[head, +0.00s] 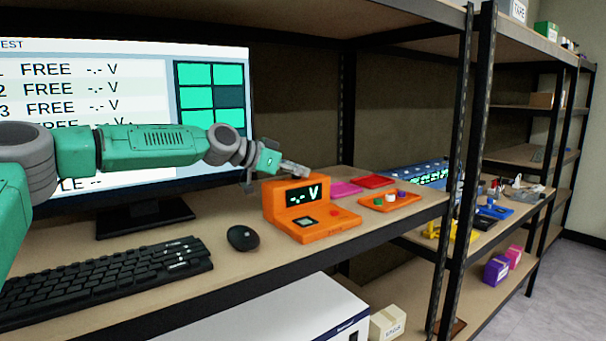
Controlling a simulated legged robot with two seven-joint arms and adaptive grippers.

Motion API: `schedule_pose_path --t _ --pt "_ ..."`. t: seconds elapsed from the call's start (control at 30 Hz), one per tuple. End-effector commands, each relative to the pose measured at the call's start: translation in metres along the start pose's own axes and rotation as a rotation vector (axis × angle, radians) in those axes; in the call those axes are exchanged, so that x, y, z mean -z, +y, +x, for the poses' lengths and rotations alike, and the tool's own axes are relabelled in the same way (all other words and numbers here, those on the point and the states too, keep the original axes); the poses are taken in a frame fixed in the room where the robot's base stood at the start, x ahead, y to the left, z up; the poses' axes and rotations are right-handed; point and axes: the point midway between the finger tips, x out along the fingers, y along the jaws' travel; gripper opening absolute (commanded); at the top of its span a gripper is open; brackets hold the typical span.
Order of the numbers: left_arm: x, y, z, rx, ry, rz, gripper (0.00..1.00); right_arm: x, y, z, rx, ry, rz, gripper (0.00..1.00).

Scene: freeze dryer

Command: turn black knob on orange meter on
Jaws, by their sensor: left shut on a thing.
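The orange meter (290,200) stands on the shelf right of the mouse, its screen lit with "-.- V". On its sloped front base is a dark square part (305,222) with a pale edge, which may be the black knob; I cannot tell its setting. A red round button (333,211) sits right of it. My left gripper (294,169) reaches in from the left, at the meter's top edge, above and away from the front controls. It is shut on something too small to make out. Whether it touches the meter is unclear. My right gripper is not in view.
A monitor (120,75) stands behind my left arm. A keyboard (105,272) and mouse (243,238) lie left of the meter. An orange tray (405,203) with coloured parts and pink and red flat pieces lie to its right. A dark shelf post (470,170) stands farther right.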

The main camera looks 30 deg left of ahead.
Motion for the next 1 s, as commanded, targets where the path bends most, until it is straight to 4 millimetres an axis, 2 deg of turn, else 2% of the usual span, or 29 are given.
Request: schedule_pose_path --t 0.03,0.17,0.2,0.23,0.27,0.77,1.0 --pt "-0.0106 -0.0010 0.0005 -0.005 -0.019 -0.007 0.00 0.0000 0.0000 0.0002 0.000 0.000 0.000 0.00" --pt "-0.0110 -0.0012 0.0005 -0.005 -0.019 -0.007 0.00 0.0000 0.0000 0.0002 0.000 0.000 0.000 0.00" --pt "-0.0109 -0.0013 0.0005 -0.005 -0.019 -0.008 0.27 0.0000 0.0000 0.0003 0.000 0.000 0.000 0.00" --pt "-0.0107 -0.0014 0.0005 -0.005 -0.019 -0.008 0.37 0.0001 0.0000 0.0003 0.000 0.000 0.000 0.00" --pt "-0.0105 -0.0015 0.0006 -0.004 -0.018 -0.007 0.42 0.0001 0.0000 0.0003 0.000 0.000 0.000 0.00" --pt "-0.0039 0.0014 0.0050 -0.003 -0.015 -0.002 0.42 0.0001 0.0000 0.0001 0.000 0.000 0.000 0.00" --pt "-0.0025 -0.0003 -0.0003 -0.002 -0.010 -0.002 0.42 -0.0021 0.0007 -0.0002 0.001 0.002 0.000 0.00"
